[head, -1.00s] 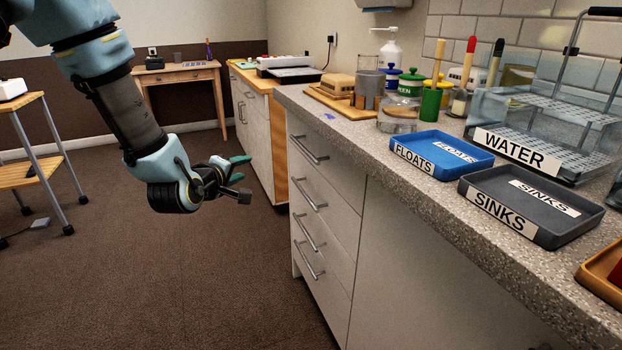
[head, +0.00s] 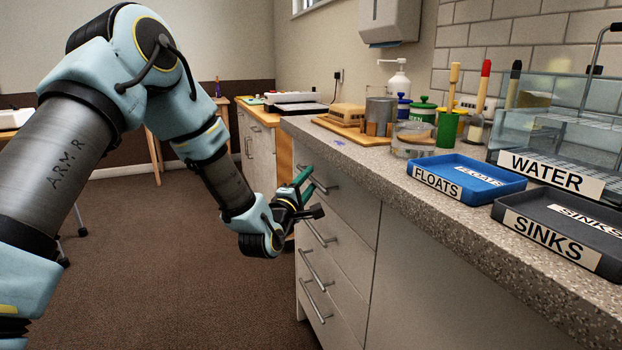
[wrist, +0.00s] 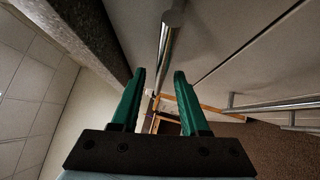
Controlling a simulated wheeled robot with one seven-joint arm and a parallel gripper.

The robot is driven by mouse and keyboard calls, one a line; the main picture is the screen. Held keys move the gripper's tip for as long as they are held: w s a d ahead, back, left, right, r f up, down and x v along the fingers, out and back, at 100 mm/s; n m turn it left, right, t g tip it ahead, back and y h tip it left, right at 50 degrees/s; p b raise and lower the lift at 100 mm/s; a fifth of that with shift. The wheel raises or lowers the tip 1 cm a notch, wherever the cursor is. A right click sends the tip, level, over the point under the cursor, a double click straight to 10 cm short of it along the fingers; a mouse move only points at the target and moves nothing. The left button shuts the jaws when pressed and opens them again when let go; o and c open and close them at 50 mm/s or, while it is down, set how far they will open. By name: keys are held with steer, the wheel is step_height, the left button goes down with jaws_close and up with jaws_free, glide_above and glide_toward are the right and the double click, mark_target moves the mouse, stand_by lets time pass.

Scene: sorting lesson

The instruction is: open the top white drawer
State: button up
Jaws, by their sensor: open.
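The white drawers are stacked under the speckled counter, each with a metal bar handle. The top white drawer (head: 345,196) is closed. Its handle (head: 323,184) is partly hidden behind my gripper in the head view. My gripper (head: 306,186) is open, with green fingers, just in front of the top drawer near its handle. In the wrist view, my gripper's two fingers (wrist: 158,80) are apart and empty. The top drawer's handle (wrist: 166,45) runs lengthwise ahead of them, its lower end in line with the gap between the fingertips. I cannot tell whether anything touches.
The counter (head: 395,180) overhangs the drawers; its edge is close above my gripper. A blue FLOATS tray (head: 422,188), a dark SINKS tray (head: 535,231) and a clear WATER tank (head: 550,120) stand on it. Lower handles (head: 318,232) stick out below.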

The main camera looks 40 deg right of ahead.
steer(key=shift+x, duration=0.9)
steer(key=shift+f, duration=0.1)
steer(key=shift+c, duration=0.2)
jaws_close()
stand_by(0.6)
